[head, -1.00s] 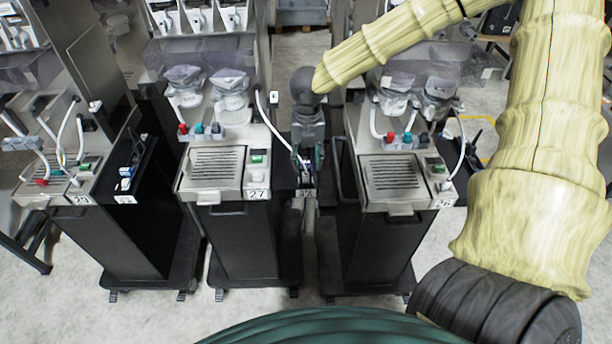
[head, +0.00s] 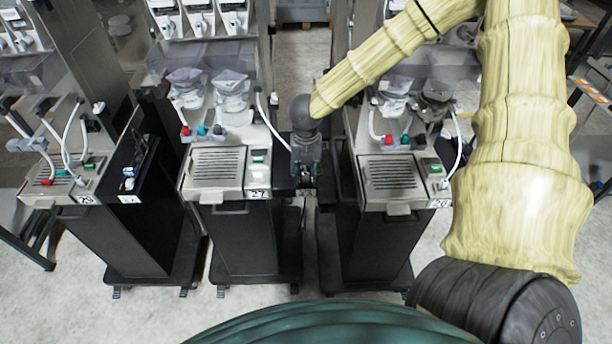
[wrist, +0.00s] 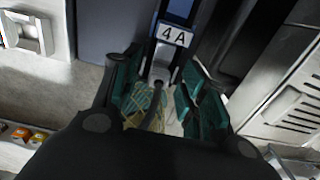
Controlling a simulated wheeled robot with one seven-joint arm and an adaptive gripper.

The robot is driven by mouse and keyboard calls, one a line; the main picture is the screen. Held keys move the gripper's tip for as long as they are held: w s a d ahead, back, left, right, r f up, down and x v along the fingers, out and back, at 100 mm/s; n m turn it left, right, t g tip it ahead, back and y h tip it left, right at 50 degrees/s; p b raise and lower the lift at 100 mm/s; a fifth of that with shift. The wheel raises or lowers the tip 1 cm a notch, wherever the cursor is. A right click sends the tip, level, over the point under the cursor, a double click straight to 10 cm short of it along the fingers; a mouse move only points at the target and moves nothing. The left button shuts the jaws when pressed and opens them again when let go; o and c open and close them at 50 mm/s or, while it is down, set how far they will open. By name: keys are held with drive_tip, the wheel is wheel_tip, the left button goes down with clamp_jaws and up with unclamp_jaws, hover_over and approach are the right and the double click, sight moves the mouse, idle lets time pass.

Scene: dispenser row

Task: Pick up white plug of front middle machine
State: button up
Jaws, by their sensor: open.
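The front middle machine (head: 217,170) has a metal drip tray and a label that looks like 27. My gripper (head: 305,180) points down in the gap at its right side, over a dark narrow holder. In the wrist view my gripper (wrist: 168,100) is open, with a teal-padded finger on each side. Between the fingers is a pale plug-like piece (wrist: 160,73) with a grey cable, just below a label reading 4 A (wrist: 174,34). I cannot tell whether the fingers touch it. In the head view my gripper hides the plug.
A white hose (head: 270,122) curves from the middle machine toward my gripper. The right machine (head: 393,178) stands close on the right, and its slotted tray (wrist: 296,110) shows in the wrist view. The left machine (head: 60,190) stands farther off. The floor in front is clear.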

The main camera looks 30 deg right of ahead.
drive_tip(key=shift+f, duration=0.15)
drive_tip(key=c, duration=0.9)
drive_tip(key=shift+w, duration=0.1)
drive_tip(key=shift+r+b, duration=0.8)
drive_tip(key=shift+r, duration=0.55)
drive_tip(key=s+a+b, duration=0.2)
drive_tip(key=s+a, duration=0.1)
drive_tip(key=a, duration=0.1)
drive_tip(key=s+a+r+b, duration=0.1)
drive_tip(key=s+a+b, duration=0.1)
drive_tip(key=s+a, duration=0.2)
drive_tip(key=s+a+r+b, duration=0.1)
drive_tip(key=s+a+b, duration=0.1)
drive_tip(key=s+a, duration=0.1)
drive_tip(key=shift+s+a+r, duration=0.15)
drive_tip(key=shift+s+a, duration=0.2)
drive_tip(key=shift+a, duration=0.2)
drive_tip(key=shift+r+p, duration=1.1)
drive_tip(key=shift+r, duration=0.05)
